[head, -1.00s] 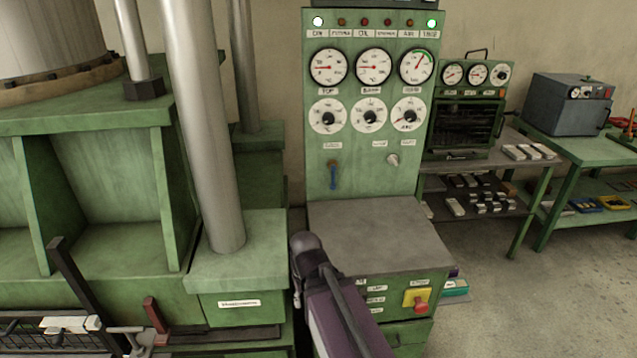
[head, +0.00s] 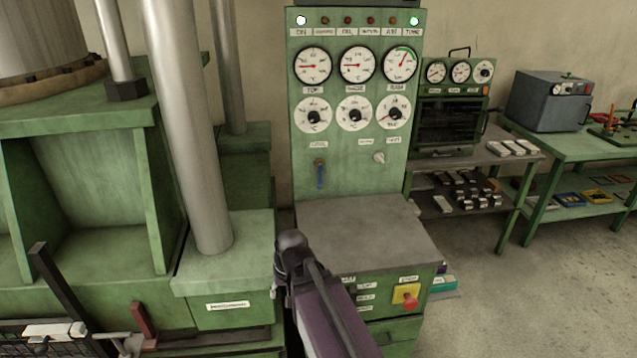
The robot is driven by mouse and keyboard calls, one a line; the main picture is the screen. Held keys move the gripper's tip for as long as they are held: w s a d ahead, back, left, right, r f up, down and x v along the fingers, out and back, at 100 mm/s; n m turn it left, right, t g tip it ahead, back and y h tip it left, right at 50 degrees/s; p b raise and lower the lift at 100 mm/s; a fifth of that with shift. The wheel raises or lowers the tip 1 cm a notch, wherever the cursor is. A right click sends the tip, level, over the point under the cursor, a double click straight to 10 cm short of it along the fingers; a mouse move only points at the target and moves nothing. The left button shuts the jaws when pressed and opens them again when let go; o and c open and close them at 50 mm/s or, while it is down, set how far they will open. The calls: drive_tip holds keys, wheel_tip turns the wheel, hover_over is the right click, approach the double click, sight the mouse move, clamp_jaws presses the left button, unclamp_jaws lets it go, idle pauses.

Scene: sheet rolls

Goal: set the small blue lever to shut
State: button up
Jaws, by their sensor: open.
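The small blue lever (head: 320,176) is on the green control panel (head: 345,150), below the left dial of the lower row. It hangs straight down from a brownish pivot, under a small label too small to read. A pale knob (head: 379,157) sits to its right. My purple and grey arm (head: 315,300) reaches up from the bottom edge, with its dark rounded joint in front of the grey desk's left edge, below and left of the lever. My gripper is not visible in the head view. Nothing covers the lever.
A grey desk top (head: 360,235) juts out below the panel, with a red stop button (head: 405,295) on its front. A green press with a thick steel column (head: 190,130) stands close on the left. Shelves and a grey oven (head: 548,102) stand right. Open floor lies at lower right.

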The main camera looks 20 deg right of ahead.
drive_tip(key=w+d+m+t+y+b, duration=0.1)
drive_tip(key=w+m+t+y+b, duration=0.35)
drive_tip(key=w+m, duration=0.5)
drive_tip(key=m+t+h+b, duration=0.7)
drive_tip(key=m+t, duration=0.5)
drive_tip(key=m, duration=1.4)
approach(320, 183)
drive_tip(key=s+r, duration=0.1)
drive_tip(key=s, duration=0.2)
drive_tip(key=shift+w+a+r+n+h+p, duration=0.1)
drive_tip(key=shift+n+h+p, duration=0.15)
drive_tip(key=shift+h+p, duration=0.15)
drive_tip(key=shift+w+y, duration=0.15)
drive_tip(key=shift+y, duration=0.1)
drive_tip(key=w, duration=0.9)
drive_tip(key=w+d, duration=0.1)
drive_tip(key=w, duration=0.3)
drive_tip(key=shift+w, duration=0.25)
